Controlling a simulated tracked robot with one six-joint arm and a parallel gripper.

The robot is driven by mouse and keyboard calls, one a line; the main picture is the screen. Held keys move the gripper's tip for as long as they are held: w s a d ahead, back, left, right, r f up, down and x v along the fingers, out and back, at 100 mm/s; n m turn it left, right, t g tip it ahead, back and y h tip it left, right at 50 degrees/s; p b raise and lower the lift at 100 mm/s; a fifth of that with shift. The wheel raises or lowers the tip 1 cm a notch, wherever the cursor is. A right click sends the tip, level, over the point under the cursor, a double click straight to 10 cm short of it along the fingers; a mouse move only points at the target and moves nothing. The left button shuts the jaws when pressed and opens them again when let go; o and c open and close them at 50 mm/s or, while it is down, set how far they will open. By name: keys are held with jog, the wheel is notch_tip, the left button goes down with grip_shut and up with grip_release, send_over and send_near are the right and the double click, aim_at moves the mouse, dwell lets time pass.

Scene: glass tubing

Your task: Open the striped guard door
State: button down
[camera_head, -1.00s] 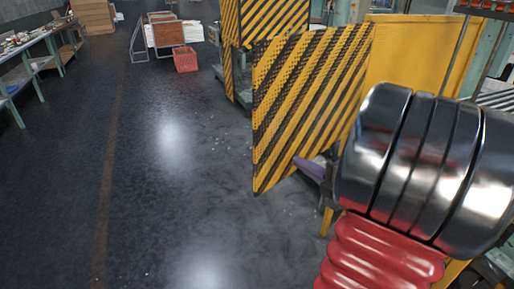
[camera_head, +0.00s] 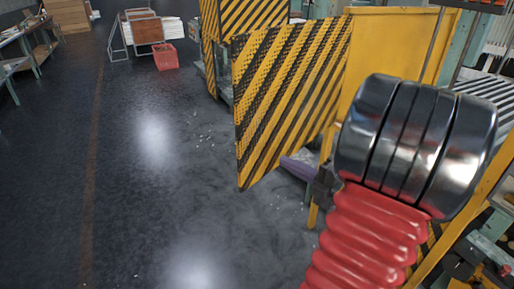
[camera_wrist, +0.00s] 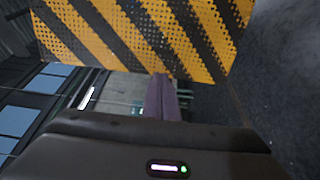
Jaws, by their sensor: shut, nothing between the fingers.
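The striped guard door (camera_head: 290,95) is a perforated yellow and black panel right of centre in the head view. It stands at an angle to the plain yellow panel (camera_head: 395,50) beside it, jutting out over the open floor. My gripper (camera_head: 285,163) is at the door's lower edge, with its purple fingers shut and empty. In the wrist view the door (camera_wrist: 185,35) fills the upper part, and the fingers of my gripper (camera_wrist: 161,80) point at its edge. I cannot tell whether they touch it.
Another striped panel (camera_head: 250,15) stands behind the door. A red basket (camera_head: 165,57) and a framed rack (camera_head: 140,32) are on the floor farther back. A workbench (camera_head: 20,45) is at the far left. The dark floor left of the door is clear.

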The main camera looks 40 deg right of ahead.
aim_at(250, 142)
jog(key=w, duration=0.8)
jog(key=w+a, duration=0.1)
jog(key=w, duration=0.3)
jog(key=shift+w+d, duration=0.1)
jog(key=shift+w, duration=0.05)
